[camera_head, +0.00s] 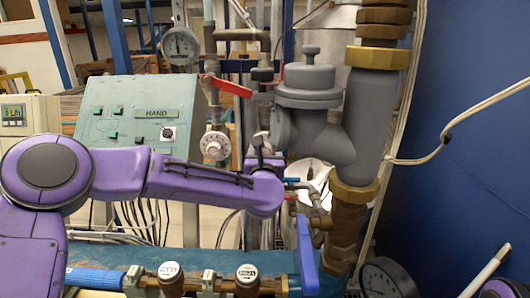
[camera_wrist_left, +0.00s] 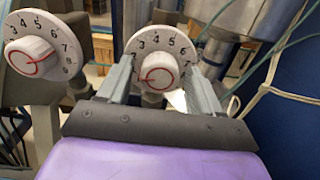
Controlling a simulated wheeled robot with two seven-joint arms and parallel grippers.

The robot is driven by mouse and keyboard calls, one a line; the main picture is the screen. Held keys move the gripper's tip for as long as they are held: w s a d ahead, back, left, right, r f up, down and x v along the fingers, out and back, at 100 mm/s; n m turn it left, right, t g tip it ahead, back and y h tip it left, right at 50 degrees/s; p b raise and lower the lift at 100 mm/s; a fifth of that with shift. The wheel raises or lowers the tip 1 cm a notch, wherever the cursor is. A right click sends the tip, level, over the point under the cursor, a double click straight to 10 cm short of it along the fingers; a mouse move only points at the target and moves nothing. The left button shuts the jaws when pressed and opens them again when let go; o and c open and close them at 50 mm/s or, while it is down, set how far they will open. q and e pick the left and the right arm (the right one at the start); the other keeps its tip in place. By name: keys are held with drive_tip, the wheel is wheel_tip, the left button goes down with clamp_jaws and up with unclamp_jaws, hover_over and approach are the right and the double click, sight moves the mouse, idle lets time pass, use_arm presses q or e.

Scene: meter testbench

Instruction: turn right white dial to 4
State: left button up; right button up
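The right white dial (camera_wrist_left: 160,46) is in the middle of the left wrist view, with numbers from about 3 to 7 showing along its upper rim. Its round white knob (camera_wrist_left: 157,72) has a red ring and a red mark towards the lower left. My left gripper (camera_wrist_left: 159,66) is open, with one finger on each side of this knob; I cannot tell whether they touch it. In the head view my left gripper (camera_head: 262,152) covers most of the right dial. The left white dial (camera_wrist_left: 38,50) also shows in the head view (camera_head: 215,146). My right gripper is not in view.
A grey valve body (camera_head: 308,90) and thick pipe stand just right of the gripper. A red lever (camera_head: 228,86) is above it, and a blue lever (camera_head: 306,255) below. A green control panel (camera_head: 135,110) stands behind my left arm. Thin cables hang at the wrist view's right.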

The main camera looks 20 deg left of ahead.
use_arm(q)
drive_tip(key=c, duration=0.8)
drive_tip(key=m+b, duration=0.2)
drive_tip(key=m, duration=0.1)
drive_tip(key=shift+f, duration=0.1)
drive_tip(key=m+b, duration=0.1)
drive_tip(key=m, duration=0.2)
drive_tip(key=shift+m, duration=0.3)
drive_tip(key=m, duration=0.4)
drive_tip(key=shift+m, duration=0.3)
drive_tip(key=m, duration=0.5)
drive_tip(key=shift+p, duration=0.3)
drive_tip(key=shift+m, duration=0.3)
